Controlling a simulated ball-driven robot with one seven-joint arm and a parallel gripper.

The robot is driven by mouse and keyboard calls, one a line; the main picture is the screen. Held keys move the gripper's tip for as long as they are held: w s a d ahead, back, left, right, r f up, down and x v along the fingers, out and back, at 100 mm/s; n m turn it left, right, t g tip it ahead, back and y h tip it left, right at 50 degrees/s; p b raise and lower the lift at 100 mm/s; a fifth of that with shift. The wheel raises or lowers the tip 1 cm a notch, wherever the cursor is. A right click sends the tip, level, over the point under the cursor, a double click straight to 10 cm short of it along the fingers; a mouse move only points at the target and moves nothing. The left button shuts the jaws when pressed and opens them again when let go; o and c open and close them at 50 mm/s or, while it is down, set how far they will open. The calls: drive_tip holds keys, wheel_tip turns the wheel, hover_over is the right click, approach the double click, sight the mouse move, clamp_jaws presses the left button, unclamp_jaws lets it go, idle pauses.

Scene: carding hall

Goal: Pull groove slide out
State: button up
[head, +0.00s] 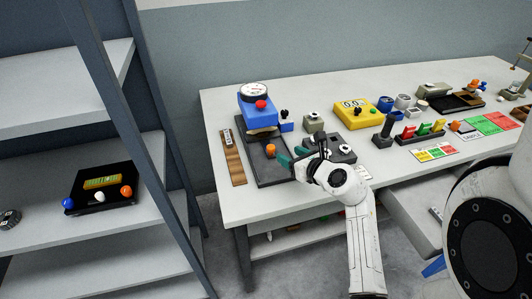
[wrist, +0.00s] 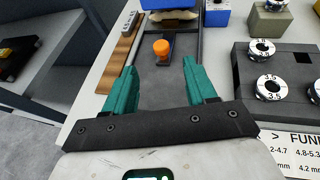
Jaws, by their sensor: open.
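An orange knob (head: 270,149) stands on a narrow dark slide that runs toward a blue device with a round dial (head: 256,107); this looks like the groove slide. It sits on a dark base plate (head: 272,174) at the table's left end. In the wrist view the orange knob (wrist: 161,48) is ahead of my gripper (wrist: 160,65), roughly centred between the teal fingers. My gripper (head: 284,159) is open and empty, close to the knob on its right in the head view. I see no contact with the knob.
A wooden strip with a metal piece (head: 233,160) lies left of the base plate. A dark block with round numbered dials (head: 338,148) is close on the right. A yellow display box (head: 355,112) and coloured levers stand farther right. A shelf rack (head: 110,210) is at the left.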

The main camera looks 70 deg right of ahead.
sight(272, 148)
drive_tip(key=shift+d+f, duration=0.1)
drive_tip(key=shift+f, duration=0.25)
drive_tip(key=shift+w+d+f+y, duration=0.15)
drive_tip(key=shift+w+y, duration=0.1)
drive_tip(key=shift+y, duration=0.05)
drive_tip(key=x, duration=1)
drive_tip(key=shift+s, duration=0.1)
clamp_jaws()
